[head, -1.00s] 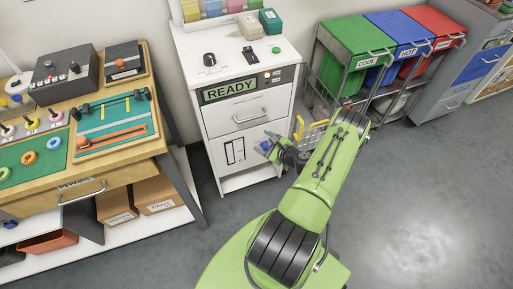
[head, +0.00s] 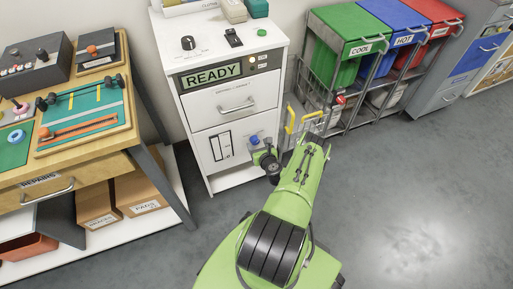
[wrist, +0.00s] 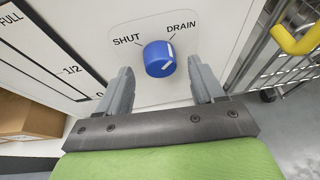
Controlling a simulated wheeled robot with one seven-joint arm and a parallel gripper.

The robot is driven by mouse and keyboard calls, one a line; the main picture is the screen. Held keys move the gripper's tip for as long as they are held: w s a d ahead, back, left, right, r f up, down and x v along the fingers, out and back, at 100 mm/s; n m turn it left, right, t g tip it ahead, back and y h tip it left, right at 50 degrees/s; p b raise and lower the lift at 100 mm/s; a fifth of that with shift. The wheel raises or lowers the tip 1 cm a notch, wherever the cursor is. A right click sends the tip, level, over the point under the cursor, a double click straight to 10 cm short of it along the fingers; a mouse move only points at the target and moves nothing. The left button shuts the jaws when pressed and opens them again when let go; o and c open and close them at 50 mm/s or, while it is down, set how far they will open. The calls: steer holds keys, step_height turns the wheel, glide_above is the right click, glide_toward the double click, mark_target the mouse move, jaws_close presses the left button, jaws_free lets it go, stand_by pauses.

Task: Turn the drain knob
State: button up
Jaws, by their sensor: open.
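The drain knob (wrist: 159,58) is round and blue, with white marks on its right side. It sits on the white cabinet front between the printed words SHUT, upper left, and DRAIN, upper right. My gripper (wrist: 160,69) is open, with one grey finger on each side of the knob. Gaps show between the fingers and the knob. How far the fingertips are from the panel is unclear.
A level gauge (wrist: 62,60) is left of the knob. A wire trolley with a yellow handle (head: 290,118) stands close on the right. A workbench (head: 95,158) is on the left, and coloured bins (head: 350,45) are at the back right. The floor on the right is clear.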

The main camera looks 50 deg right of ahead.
steer(key=shift+x, duration=1.1)
steer(key=c, duration=1)
steer(key=shift+c, duration=0.2)
